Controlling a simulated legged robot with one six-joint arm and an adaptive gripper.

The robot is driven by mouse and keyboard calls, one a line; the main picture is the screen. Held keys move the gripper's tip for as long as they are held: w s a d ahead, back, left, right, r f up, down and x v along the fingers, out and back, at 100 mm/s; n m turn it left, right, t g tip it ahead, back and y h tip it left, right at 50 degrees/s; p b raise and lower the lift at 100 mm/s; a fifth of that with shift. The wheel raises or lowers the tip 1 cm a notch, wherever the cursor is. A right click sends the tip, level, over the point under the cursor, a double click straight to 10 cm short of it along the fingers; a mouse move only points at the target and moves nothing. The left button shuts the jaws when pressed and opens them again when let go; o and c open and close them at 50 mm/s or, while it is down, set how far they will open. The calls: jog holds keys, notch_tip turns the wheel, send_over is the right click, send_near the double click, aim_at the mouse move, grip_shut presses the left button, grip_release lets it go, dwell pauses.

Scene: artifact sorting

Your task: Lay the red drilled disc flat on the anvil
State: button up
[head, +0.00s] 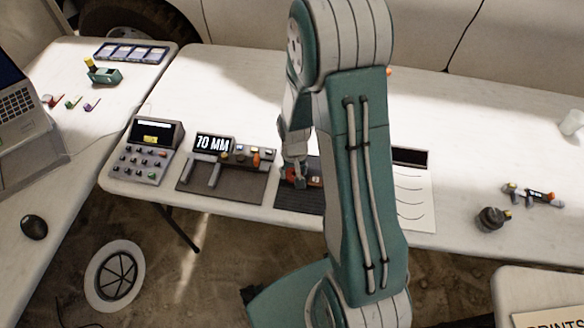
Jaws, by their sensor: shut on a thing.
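My gripper (298,180) points down over a dark mat (292,200), just left of my upright arm. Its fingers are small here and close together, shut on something. I cannot make out the outline or holes of the red drilled disc. The anvil is not clearly visible; the fingers and my arm cover much of that mat. I cannot tell whether the held thing touches what is below it.
Left of the gripper are a caliper-like device with a "70 MM" display (213,144) and a keypad unit (144,151). A lined paper sheet (416,205) lies right of my arm. Farther right are a dark round object (490,218) and a small tool (534,195).

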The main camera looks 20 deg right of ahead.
jog(key=shift+s+d+f, duration=0.15)
jog(key=shift+d+f, duration=0.1)
jog(key=shift+f, duration=0.55)
jog(key=o, duration=1.1)
jog(key=shift+a, duration=0.15)
